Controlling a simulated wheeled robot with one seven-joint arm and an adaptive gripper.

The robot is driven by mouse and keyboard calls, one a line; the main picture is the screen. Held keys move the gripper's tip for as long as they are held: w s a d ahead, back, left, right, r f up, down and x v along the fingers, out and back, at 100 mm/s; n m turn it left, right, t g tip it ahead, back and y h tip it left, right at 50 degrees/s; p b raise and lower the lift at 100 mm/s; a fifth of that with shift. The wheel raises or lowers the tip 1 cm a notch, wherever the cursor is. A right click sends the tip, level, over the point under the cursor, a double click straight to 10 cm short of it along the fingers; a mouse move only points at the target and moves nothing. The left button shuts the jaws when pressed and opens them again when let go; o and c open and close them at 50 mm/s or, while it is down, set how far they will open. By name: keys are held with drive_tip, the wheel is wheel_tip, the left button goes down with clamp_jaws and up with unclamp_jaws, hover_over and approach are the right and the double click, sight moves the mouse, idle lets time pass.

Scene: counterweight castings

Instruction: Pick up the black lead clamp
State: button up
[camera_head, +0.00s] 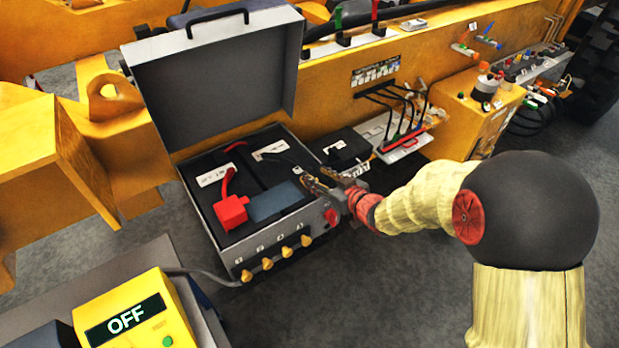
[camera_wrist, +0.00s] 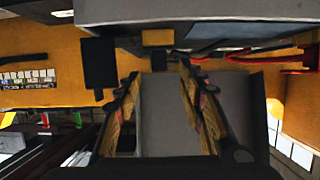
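An open grey case (camera_head: 262,238) has a dark, divided inside. A dark lead shape (camera_head: 285,157) lies in its right part near a white label; I cannot clearly make out the black clamp's outline there. A red clamp block (camera_head: 231,212) with a red lead sits in the left part, beside a blue-grey block (camera_head: 273,203). My gripper (camera_head: 318,184) is at the case's right rim, close to the dark lead shape. In the wrist view my gripper's two fingers (camera_wrist: 159,78) stand apart, with a grey surface showing between them and no object clearly held.
The case lid (camera_head: 215,80) stands up at the back. Orange knobs (camera_head: 267,264) line the case front. A yellow box reading OFF (camera_head: 130,318) stands at lower left. A tray with leads (camera_head: 400,145) and yellow machinery (camera_head: 350,85) lie behind. Grey floor (camera_head: 370,285) is clear at front.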

sight(311, 173)
drive_tip(key=x, duration=0.5)
drive_tip(key=shift+w+a+f, duration=0.1)
drive_tip(key=shift+w+f, duration=0.1)
drive_tip(key=shift+f, duration=0.15)
drive_tip(key=shift+c, duration=1.3)
clamp_jaws()
